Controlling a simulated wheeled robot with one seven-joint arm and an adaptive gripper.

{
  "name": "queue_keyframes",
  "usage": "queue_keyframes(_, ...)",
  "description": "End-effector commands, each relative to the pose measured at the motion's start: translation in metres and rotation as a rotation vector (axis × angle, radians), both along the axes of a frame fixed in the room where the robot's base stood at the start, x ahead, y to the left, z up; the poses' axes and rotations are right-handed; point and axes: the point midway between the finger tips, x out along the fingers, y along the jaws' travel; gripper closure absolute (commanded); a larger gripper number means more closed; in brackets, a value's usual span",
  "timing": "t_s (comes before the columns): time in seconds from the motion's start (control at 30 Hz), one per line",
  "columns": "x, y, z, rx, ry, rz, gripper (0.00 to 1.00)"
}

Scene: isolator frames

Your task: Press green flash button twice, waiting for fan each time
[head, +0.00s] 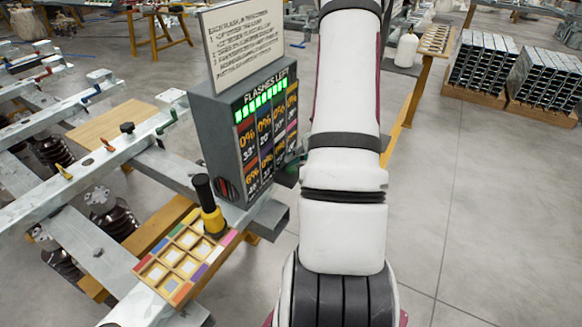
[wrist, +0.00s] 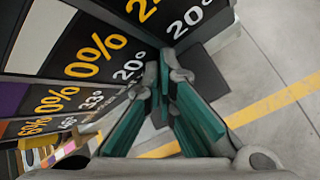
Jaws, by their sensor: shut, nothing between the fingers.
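The grey control box (head: 213,136) stands on the metal frame, left of my arm in the head view. Its dark display (head: 262,143) has a lit row of green bars under "FLASHES LEFT", with percentages and temperatures below. In the wrist view the display (wrist: 95,60) fills the upper left, with several 0% readings and a 6% at lower left. My gripper (wrist: 164,78) is shut and empty, its green-padded fingers close in front of the display's edge; contact cannot be told. In the head view my arm mostly hides it. I cannot make out a green flash button in either view.
A sign (head: 243,45) stands on the box, and a red-and-black knob (head: 228,188) is on its side. A colour-edged tray (head: 186,262) with a yellow-and-black tool (head: 209,205) sits in front. Metal beams lie left; open floor (head: 470,200) is on the right.

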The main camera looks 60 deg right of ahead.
Motion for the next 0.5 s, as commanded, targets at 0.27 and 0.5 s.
queue_keyframes(0.27, -0.0001, 0.0001, -0.0035, 0.001, 0.0, -0.001, 1.0)
queue_keyframes(0.5, -0.0001, 0.0001, -0.0062, 0.001, 0.0, -0.001, 1.0)
